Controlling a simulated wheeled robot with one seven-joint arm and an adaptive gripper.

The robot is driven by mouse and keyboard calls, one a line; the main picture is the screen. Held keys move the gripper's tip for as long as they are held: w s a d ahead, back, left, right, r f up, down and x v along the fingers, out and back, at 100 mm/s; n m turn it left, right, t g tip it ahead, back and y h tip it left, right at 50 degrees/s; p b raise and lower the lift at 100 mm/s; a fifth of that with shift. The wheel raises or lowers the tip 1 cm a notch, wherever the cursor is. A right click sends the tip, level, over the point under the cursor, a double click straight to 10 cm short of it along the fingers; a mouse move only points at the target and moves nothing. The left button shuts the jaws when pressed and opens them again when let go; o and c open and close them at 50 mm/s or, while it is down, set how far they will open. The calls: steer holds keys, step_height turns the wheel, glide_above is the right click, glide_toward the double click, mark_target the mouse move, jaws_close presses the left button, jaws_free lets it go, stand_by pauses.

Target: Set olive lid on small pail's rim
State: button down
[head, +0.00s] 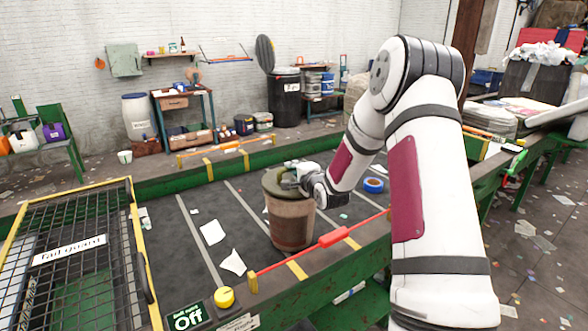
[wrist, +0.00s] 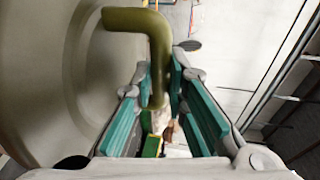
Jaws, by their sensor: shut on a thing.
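The small pail (head: 292,226) is brownish and translucent and stands upright on the dark belt. The olive lid (head: 271,187) is over the pail's mouth; whether it rests on the rim all round or sits slightly above it I cannot tell. My gripper (head: 291,179) reaches in from the right at lid height. In the wrist view the lid's broad pale face (wrist: 50,85) fills the left, and its olive bent handle (wrist: 153,42) runs down between the teal pads of my gripper (wrist: 160,88), which is shut on it. My gripper hides part of the lid in the head view.
A red bar (head: 333,237) runs along the belt's near edge. A yellow-framed mesh guard (head: 75,255) stands at the left.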

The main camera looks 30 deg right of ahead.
steer(key=shift+f, duration=0.25)
steer(key=c, duration=1.5)
jaws_free()
